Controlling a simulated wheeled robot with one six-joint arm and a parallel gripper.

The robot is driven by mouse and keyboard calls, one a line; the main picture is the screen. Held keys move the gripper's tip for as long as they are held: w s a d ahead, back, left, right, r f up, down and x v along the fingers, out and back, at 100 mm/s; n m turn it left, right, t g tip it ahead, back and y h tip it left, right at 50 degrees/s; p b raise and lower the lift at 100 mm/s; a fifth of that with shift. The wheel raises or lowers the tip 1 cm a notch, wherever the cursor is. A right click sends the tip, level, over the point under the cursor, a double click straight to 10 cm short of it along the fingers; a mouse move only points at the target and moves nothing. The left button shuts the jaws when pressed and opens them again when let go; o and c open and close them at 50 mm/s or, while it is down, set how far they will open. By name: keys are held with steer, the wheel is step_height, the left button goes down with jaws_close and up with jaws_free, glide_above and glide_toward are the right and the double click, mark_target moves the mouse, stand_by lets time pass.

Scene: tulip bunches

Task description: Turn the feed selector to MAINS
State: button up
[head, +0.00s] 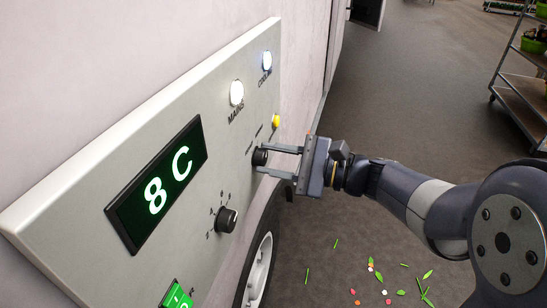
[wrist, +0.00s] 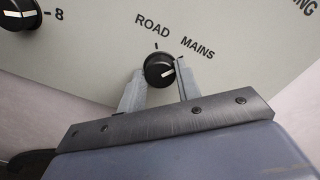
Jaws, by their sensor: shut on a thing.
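The feed selector (wrist: 158,68) is a small black round knob on a pale panel, with the labels ROAD above it and MAINS to its upper right in the wrist view. Its white pointer line points right and slightly up, towards the MAINS mark. My gripper (wrist: 158,80) has one finger on each side of the knob and is shut on it. In the head view the feed selector (head: 260,157) shows at the panel's lower right part, between the fingertips of my gripper (head: 265,160).
The panel (head: 75,218) also carries a lit MAINS lamp (head: 237,93), another lit lamp (head: 267,61), a yellow button (head: 276,121), a display (head: 156,190) reading 8 C, a second knob (head: 227,219) and a green switch (head: 178,296). A shelf trolley (head: 519,95) stands far right.

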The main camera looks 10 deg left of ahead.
steer(key=shift+f, duration=0.1)
steer(key=o, duration=1)
steer(key=shift+d, duration=0.1)
steer(key=d, duration=0.7)
steer(key=s+d, duration=0.1)
steer(key=d, duration=0.2)
steer(key=shift+d+b, duration=0.3)
steer(key=shift+b, duration=0.1)
steer(key=a, duration=0.7)
steer(key=w+a, duration=0.1)
steer(key=a, duration=0.3)
steer(key=shift+p, duration=0.4)
steer(key=shift+d, duration=0.1)
steer(key=shift+d, duration=0.1)
